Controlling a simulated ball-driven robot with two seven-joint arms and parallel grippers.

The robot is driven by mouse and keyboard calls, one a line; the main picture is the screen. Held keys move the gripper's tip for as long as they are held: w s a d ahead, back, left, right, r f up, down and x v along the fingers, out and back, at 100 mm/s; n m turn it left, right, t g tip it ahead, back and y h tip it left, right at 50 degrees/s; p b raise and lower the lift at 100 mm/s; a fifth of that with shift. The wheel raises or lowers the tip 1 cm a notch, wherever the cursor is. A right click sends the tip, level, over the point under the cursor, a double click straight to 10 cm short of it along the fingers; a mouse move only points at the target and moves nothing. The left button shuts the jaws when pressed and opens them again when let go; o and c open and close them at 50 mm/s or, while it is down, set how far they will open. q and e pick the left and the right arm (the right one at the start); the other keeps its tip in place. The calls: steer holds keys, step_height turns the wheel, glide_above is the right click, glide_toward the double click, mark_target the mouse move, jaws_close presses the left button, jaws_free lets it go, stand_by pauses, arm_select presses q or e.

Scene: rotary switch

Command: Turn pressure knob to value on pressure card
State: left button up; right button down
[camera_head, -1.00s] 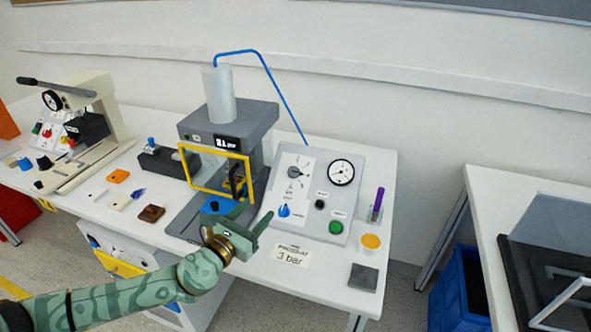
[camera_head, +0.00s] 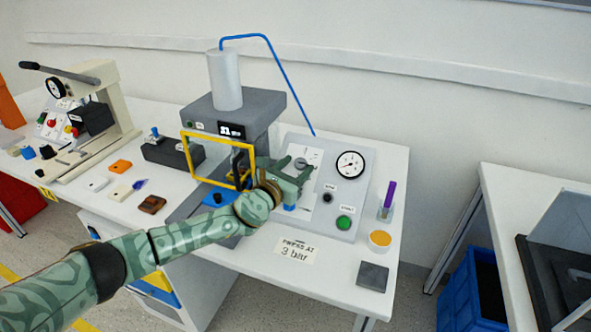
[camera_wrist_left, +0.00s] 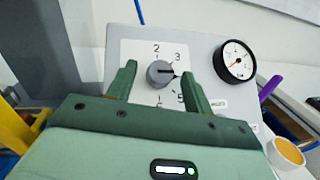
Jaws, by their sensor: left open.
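The pressure knob (camera_head: 301,163) is a grey round dial on the white plate of the sloped control panel (camera_head: 357,195). In the left wrist view the knob (camera_wrist_left: 160,74) has numbers around it, with 2, 3 and 5 readable. Its dark pointer mark faces right, below the 3. The pressure card (camera_head: 296,251) at the table's front edge reads "PRESS AT 3 bar". My left gripper (camera_head: 288,170) is open at the panel; in the left wrist view its green fingers (camera_wrist_left: 159,70) stand either side of the knob, with gaps visible. My right gripper is not in view.
A round gauge (camera_head: 350,164), a black button (camera_head: 327,198) and a green button (camera_head: 344,222) sit right of the knob. A press with a yellow frame (camera_head: 217,186) stands close left of my gripper. A purple pen (camera_head: 389,194) stands at the right.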

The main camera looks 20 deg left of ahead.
arm_select(q)
steer(key=shift+c, duration=0.3)
steer(key=c, duration=0.9)
steer(key=shift+r+y, duration=0.1)
steer(key=shift+y, duration=0.2)
steer(key=n+y, duration=0.1)
steer(key=n+p, duration=0.1)
steer(key=shift+d+n+t+y+p, duration=0.25)
steer(key=shift+n+t+y+p, duration=0.05)
steer(key=shift+n+y, duration=0.1)
steer(key=shift+d+n+y+p, duration=0.15)
steer(key=shift+n+y+p, duration=0.15)
steer(key=shift+n+y, duration=0.85)
steer(key=n+y, duration=0.2)
steer(key=n, duration=0.1)
steer(key=shift+d+g+y, duration=0.2)
steer(key=shift+g+y, duration=0.15)
steer(key=shift+g, duration=0.05)
steer(key=shift+d+n+g+y, duration=0.15)
steer(key=shift+n+g+y, duration=0.45)
steer(key=shift+n+y, duration=1.15)
steer(key=shift+n, duration=0.4)
